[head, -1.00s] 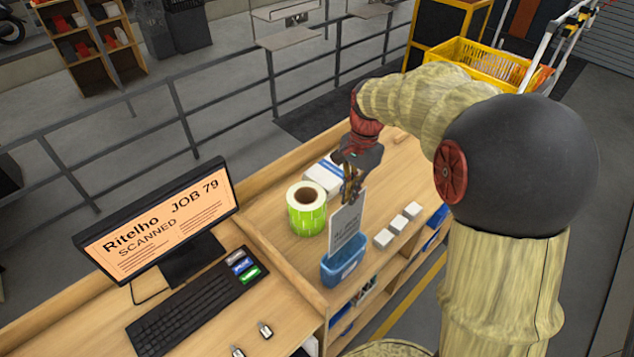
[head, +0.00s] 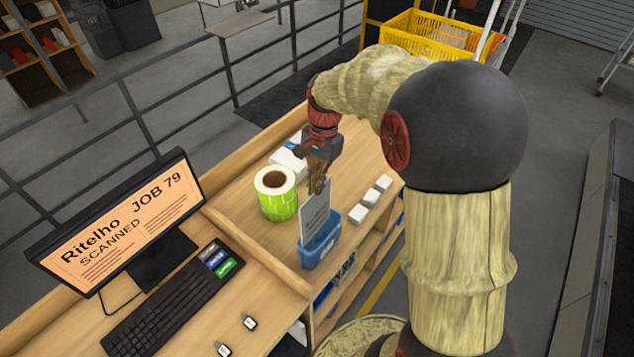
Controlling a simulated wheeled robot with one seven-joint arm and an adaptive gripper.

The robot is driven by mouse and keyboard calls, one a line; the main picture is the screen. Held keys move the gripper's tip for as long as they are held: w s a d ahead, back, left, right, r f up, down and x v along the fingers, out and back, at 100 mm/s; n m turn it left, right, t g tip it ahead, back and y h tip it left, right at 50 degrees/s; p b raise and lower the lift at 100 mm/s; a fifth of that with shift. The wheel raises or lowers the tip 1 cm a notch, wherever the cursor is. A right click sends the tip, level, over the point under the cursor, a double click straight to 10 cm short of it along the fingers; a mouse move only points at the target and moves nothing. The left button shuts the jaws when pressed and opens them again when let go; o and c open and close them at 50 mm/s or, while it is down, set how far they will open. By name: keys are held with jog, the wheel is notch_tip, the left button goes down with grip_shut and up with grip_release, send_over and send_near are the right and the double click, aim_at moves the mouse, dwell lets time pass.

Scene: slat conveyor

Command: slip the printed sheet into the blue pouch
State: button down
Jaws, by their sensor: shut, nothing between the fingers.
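The printed sheet (head: 314,216) stands upright with its lower part inside the blue pouch (head: 319,250), which sits at the front edge of the wooden counter. The upper part of the sheet shows above the pouch's rim. My gripper (head: 318,190) points down at the sheet's top edge. Its fingers are shut with nothing between them. The fingers overlap the sheet's top in the picture, and I cannot tell whether they touch it.
A green label roll (head: 277,203) stands left of the pouch. Several small white boxes (head: 370,203) lie to the right. A white and blue box (head: 290,158) is behind my gripper. A monitor (head: 125,220) and keyboard (head: 172,302) are at the left.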

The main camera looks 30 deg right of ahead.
notch_tip(320, 180, down, 7)
jog(key=b, duration=0.3)
dwell(0.5)
jog(key=c, duration=2.3)
grip_release()
jog(key=o, duration=0.3)
jog(key=shift+o, duration=0.2)
jog(key=shift+r+p, duration=2.75)
jog(key=shift+r, duration=1.25)
